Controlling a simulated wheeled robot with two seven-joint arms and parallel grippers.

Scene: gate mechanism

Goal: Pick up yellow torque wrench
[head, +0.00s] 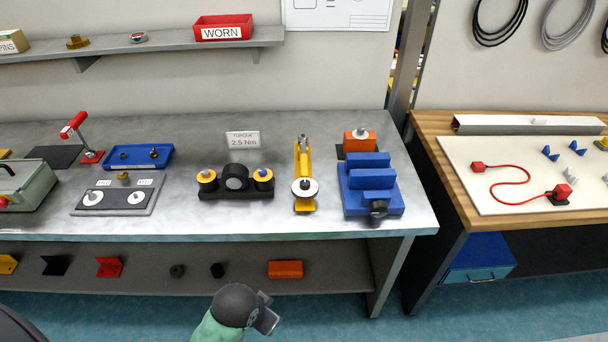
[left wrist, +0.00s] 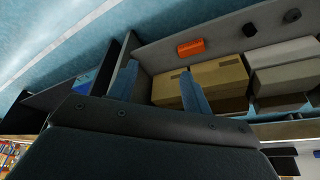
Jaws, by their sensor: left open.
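The yellow torque wrench (head: 297,163) lies on the grey bench in the head view, its length running from back to front. It has a metal end at the back and a round white-and-black piece over its front part. My left gripper (head: 267,314) is at the bottom of the head view, in front of the bench and well apart from the wrench. In the left wrist view, its two blue-grey fingers (left wrist: 158,82) are spread with nothing between them. The wrench is not visible there. My right gripper is not in view.
A blue vise (head: 371,190) stands close right of the wrench, and a black roller fixture (head: 236,194) stands to its left. The bench front edge (head: 250,236) lies between my gripper and the wrench. An orange block (head: 285,269) sits on the lower shelf, also in the left wrist view (left wrist: 190,47).

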